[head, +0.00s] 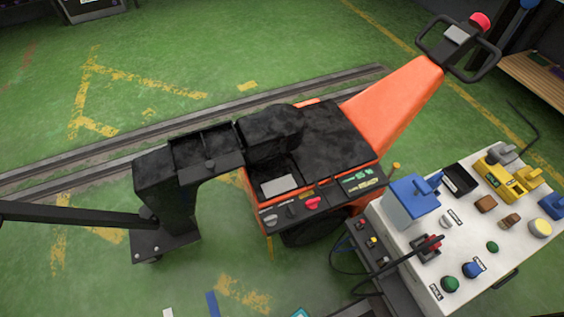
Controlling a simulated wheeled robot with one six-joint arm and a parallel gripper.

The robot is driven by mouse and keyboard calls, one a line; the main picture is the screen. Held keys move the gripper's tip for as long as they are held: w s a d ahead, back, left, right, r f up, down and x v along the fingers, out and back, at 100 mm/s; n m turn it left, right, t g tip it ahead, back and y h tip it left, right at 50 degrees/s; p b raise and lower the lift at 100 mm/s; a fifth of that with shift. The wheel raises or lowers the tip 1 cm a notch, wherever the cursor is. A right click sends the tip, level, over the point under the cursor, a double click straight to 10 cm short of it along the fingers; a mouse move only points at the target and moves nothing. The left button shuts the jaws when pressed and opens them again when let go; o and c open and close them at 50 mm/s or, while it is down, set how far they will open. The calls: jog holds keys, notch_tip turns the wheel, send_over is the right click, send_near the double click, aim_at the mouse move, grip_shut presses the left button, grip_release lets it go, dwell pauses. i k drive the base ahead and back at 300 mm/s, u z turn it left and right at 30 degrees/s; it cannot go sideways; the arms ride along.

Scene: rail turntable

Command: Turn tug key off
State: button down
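The orange and black tug (355,125) stands on the green floor in the middle of the head view. Its tiller handle (458,42) rises to the upper right. A control strip (335,206) runs along its near edge. On this strip sit a pale grey knob (270,219), a small black control (292,210) and a red knob (312,203). I cannot tell for sure which of these is the key, or whether it is on or off. My gripper is not in view.
A white-topped cart (470,235) with several coloured items stands close right of the tug. A dark drawbar (75,214) extends left. Rails (60,172) cross the floor behind.

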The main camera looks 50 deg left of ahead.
aim_at(270, 221)
jog(key=k, duration=1)
jog(key=u, duration=0.2)
jog(key=i, duration=0.55)
jog(key=u, duration=0.8)
jog(key=i, duration=0.35)
jog(key=u, duration=0.35)
